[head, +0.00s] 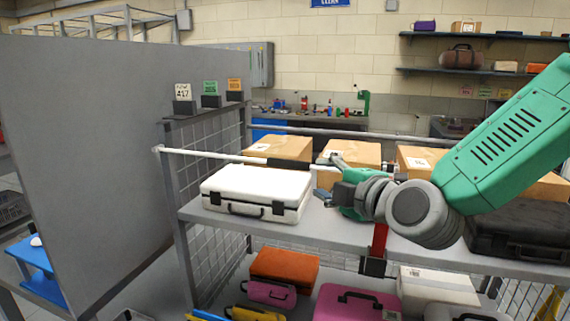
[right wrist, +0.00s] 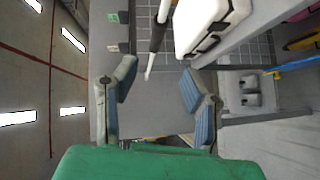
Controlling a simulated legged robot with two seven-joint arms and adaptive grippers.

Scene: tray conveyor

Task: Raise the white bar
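My left gripper is not in view.
A white case (head: 257,186) lies on the grey shelf (head: 345,225), left of my right gripper. Cardboard boxes (head: 350,153) stand behind the bar. A black case (head: 520,230) lies at the right. A grey partition (head: 90,150) stands at the left.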

